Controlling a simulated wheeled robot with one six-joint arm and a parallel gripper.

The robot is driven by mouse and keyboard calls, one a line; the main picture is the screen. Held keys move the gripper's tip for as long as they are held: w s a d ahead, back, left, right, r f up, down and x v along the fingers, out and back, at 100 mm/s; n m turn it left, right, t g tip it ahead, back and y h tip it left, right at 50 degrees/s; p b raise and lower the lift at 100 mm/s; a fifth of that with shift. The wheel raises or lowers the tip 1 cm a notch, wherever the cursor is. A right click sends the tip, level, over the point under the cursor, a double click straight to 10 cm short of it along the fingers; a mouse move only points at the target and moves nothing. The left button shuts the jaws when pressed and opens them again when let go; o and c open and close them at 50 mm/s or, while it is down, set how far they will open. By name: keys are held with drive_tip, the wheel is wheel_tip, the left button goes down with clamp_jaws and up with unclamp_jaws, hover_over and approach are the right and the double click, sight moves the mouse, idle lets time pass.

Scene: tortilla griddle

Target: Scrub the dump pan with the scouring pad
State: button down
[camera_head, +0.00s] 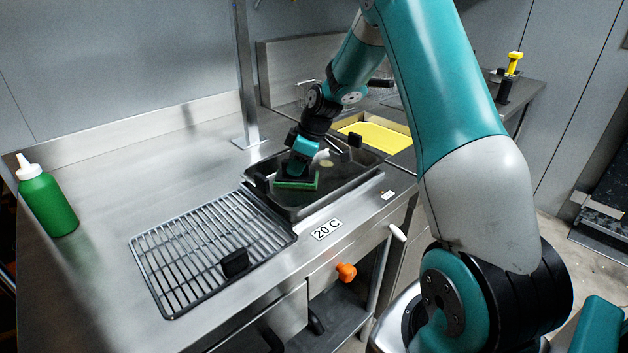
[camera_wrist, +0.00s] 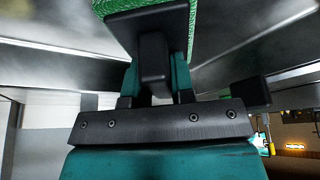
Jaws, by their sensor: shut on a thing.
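The dump pan (camera_head: 350,188) is a dark, shallow rectangular pan on the steel counter, with black handles at its ends. A pale smear (camera_head: 323,156) shows on its far inner side. My gripper (camera_head: 298,174) reaches down into the left part of the pan. It is shut on the scouring pad (camera_head: 296,184), whose green edge shows low inside the pan. I cannot tell whether the pad touches the pan floor. In the wrist view the pad's green surface (camera_wrist: 205,22) shows at the top, beyond the dark fingers.
A wire rack (camera_head: 190,255) with a black clip lies left of the pan. A green squeeze bottle (camera_head: 48,200) stands at the far left. A yellow tray (camera_head: 378,137) lies behind the pan, near a steel post (camera_head: 245,80).

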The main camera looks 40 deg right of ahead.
drive_tip(key=shift+a+f, duration=0.1)
drive_tip(key=shift+a, duration=1.25)
drive_tip(key=shift+d, duration=2.55)
drive_tip(key=shift+d, duration=0.1)
drive_tip(key=shift+w+d+p, duration=0.15)
drive_tip(key=shift+d+p, duration=0.25)
drive_tip(key=shift+d, duration=2)
drive_tip(key=shift+d+p, duration=0.3)
drive_tip(key=shift+d, duration=1.25)
